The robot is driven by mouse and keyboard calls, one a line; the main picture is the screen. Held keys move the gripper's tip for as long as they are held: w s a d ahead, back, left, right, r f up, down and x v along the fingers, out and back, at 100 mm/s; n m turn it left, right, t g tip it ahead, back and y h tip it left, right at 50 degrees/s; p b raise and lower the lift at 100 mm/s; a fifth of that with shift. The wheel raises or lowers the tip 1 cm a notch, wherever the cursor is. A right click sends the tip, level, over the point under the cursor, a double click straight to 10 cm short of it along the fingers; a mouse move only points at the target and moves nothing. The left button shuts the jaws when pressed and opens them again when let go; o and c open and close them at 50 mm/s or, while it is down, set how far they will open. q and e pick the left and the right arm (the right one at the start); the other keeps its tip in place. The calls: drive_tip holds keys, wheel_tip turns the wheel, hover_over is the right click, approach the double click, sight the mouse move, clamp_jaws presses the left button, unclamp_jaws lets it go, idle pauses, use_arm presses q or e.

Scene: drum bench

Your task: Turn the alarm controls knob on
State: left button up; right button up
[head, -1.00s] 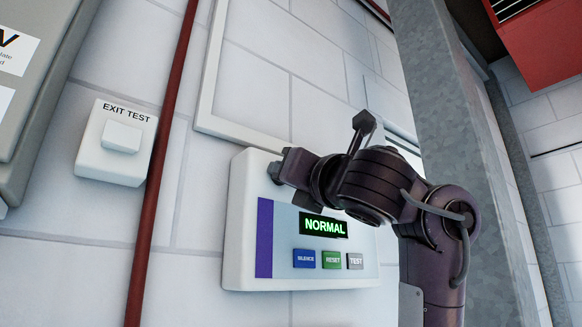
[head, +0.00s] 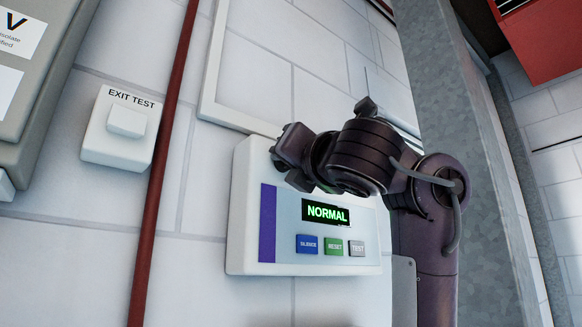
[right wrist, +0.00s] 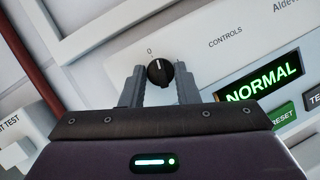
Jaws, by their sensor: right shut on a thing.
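The alarm panel is a white box (head: 243,225) on the wall with a green NORMAL display (head: 325,213); it also shows in the right wrist view (right wrist: 225,55). Its black round knob (right wrist: 160,74) has a white mark pointing up, close to the printed 0. My right gripper (right wrist: 159,82) is shut on the knob, one finger on each side. In the head view my right gripper (head: 290,148) covers the panel's upper part and hides the knob. My left gripper is not in view.
Blue SILENCE (head: 307,244), green RESET (head: 334,246) and grey TEST (head: 357,248) buttons sit below the display. A red pipe (head: 163,150) and an EXIT TEST box (head: 122,125) are to the left. A grey column (head: 460,130) stands close on the right.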

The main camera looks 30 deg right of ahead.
drive_tip(key=shift+a+r+m+g+h+b, duration=0.25)
drive_tip(key=shift+m+g, duration=0.8)
drive_tip(key=shift+m, duration=1.7)
drive_tip(key=shift+d+r+m+g+h+b, duration=0.2)
drive_tip(key=shift+m+g, duration=0.8)
drive_tip(key=shift+m, duration=1.8)
drive_tip(key=shift+a+r+m+g+h+b, duration=0.1)
drive_tip(key=shift+m+g+h+b, duration=0.3)
drive_tip(key=shift+m+g, duration=1.5)
drive_tip(key=shift+f+m+t, duration=0.1)
drive_tip(key=shift+m+t, duration=0.65)
drive_tip(key=shift+m, duration=0.2)
drive_tip(key=o, duration=0.7)
drive_tip(key=shift+s, duration=0.1)
drive_tip(key=b+v, duration=0.2)
drive_tip(key=v, duration=0.5)
drive_tip(key=shift+s, duration=0.4)
